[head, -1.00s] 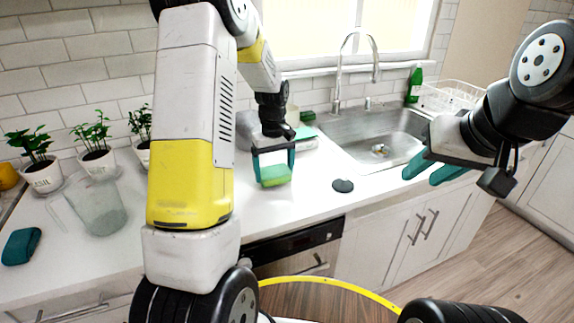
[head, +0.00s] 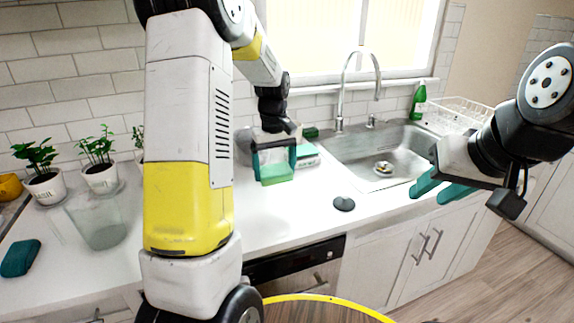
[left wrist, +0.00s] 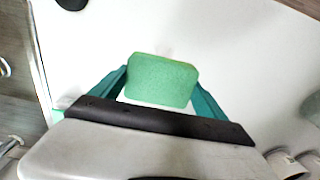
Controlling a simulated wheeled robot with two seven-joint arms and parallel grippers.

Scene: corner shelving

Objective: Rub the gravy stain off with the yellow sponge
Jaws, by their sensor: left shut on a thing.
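My left gripper (head: 274,168) is shut on a green sponge (head: 276,174), held over the white counter beside the sink. The left wrist view shows the sponge (left wrist: 160,80) between the two teal fingers of the left gripper (left wrist: 163,88). It looks green, and I see no plainly yellow sponge. A very faint brownish mark (left wrist: 165,50) shows on the white surface just past the sponge; I cannot tell for sure that it is the gravy stain. Whether the sponge touches the counter is unclear. My right gripper (head: 441,187) is open and empty, in front of the sink.
A sink (head: 362,152) with a faucet (head: 345,95) lies right of the sponge. A dark round object (head: 344,204) lies on the counter (head: 290,212). A clear pitcher (head: 98,220), potted plants (head: 101,178) and a teal item (head: 20,258) stand left. A white-and-teal box (head: 307,156) is behind.

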